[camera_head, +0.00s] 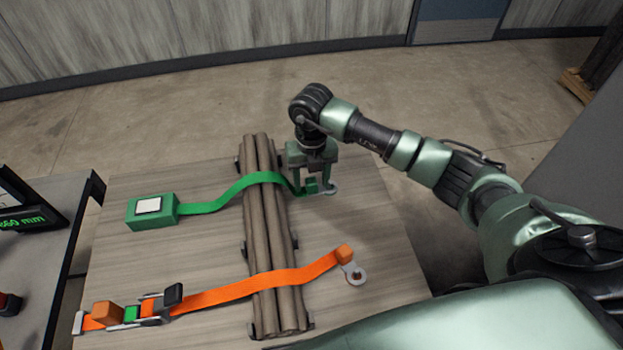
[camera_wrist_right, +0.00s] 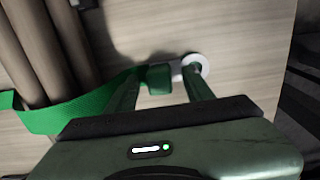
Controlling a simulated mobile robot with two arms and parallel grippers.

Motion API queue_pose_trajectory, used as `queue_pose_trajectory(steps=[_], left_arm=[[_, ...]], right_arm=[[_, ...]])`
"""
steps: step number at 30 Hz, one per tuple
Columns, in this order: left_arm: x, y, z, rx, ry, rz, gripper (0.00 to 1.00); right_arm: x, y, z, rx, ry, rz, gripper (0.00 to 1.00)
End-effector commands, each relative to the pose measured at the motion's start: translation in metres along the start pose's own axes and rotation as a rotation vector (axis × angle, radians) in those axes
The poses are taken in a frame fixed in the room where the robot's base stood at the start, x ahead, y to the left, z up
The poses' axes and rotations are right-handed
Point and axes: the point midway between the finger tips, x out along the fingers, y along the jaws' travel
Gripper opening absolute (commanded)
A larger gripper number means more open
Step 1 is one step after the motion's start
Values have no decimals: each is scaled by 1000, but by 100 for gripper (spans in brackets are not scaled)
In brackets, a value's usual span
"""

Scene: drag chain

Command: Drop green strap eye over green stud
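The green strap (camera_head: 240,188) runs from a green box (camera_head: 153,210) over the log bundle to a small green end block (camera_head: 311,186) with a pale metal eye (camera_head: 331,188). In the wrist view the block (camera_wrist_right: 160,78) and eye (camera_wrist_right: 195,62) lie by the tabletop. My right gripper (camera_head: 311,182) points down just right of the logs. Its fingers are apart, one on each side of the block, with gaps visible in the wrist view. The right finger partly covers the eye. I cannot make out a green stud. My left gripper is not in view.
The log bundle (camera_head: 264,220) lies across the wooden table (camera_head: 200,165). An orange strap (camera_head: 220,295) crosses its near end, with a ratchet buckle at left and a metal eye (camera_head: 355,274) at right. The table's right part is clear. Another table with a display stands left.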

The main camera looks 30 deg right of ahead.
Motion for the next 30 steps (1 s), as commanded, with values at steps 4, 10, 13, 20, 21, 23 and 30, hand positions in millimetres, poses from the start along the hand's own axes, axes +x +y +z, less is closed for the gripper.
queue_pose_trajectory(steps=[4, 10, 13, 20, 21, 23, 30], left_arm=[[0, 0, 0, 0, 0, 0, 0], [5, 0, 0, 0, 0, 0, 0], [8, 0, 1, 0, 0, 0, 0], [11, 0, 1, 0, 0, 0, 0], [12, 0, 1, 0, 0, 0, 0], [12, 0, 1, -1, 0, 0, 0], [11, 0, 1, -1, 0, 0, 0]], right_arm=[[-1, 0, 0, 0, 0, 0, 52], [-25, 0, 1, 0, -5, 0, 52], [-42, 0, 2, -1, -5, 1, 52], [-72, 0, 1, -1, -2, 1, 52], [-75, 0, 1, 0, -2, 0, 52], [-77, 0, 0, 0, -1, -1, 52], [-78, 0, 0, 0, 0, 0, 52]])
